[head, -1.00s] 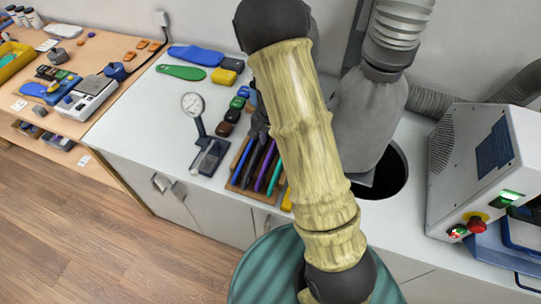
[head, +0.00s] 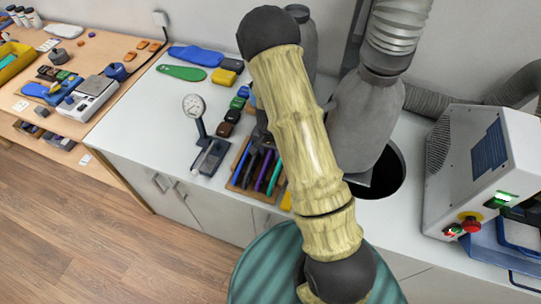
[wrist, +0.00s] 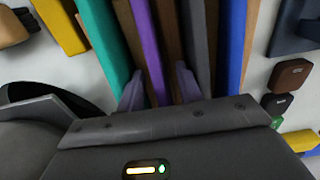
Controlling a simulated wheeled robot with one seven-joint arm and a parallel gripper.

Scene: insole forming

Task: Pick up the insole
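Several coloured slabs, which look like insoles or sheets on edge, stand in a wooden rack (head: 235,182) on the white counter, partly hidden behind my arm. In the wrist view, a teal slab (wrist: 110,48), a purple slab (wrist: 149,45), a grey slab (wrist: 199,40) and a blue slab (wrist: 231,45) stand side by side with wooden dividers between them. Finger depth and contact are unclear. A green insole shape (head: 181,73) and a blue one (head: 196,56) lie flat at the back.
A dial gauge on a stand (head: 197,115) is left of the rack, with small coloured blocks (head: 227,130) behind it. A grey hose over a round hole (head: 392,175) and a boxy machine (head: 470,165) are to the right. The counter's front left is clear.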

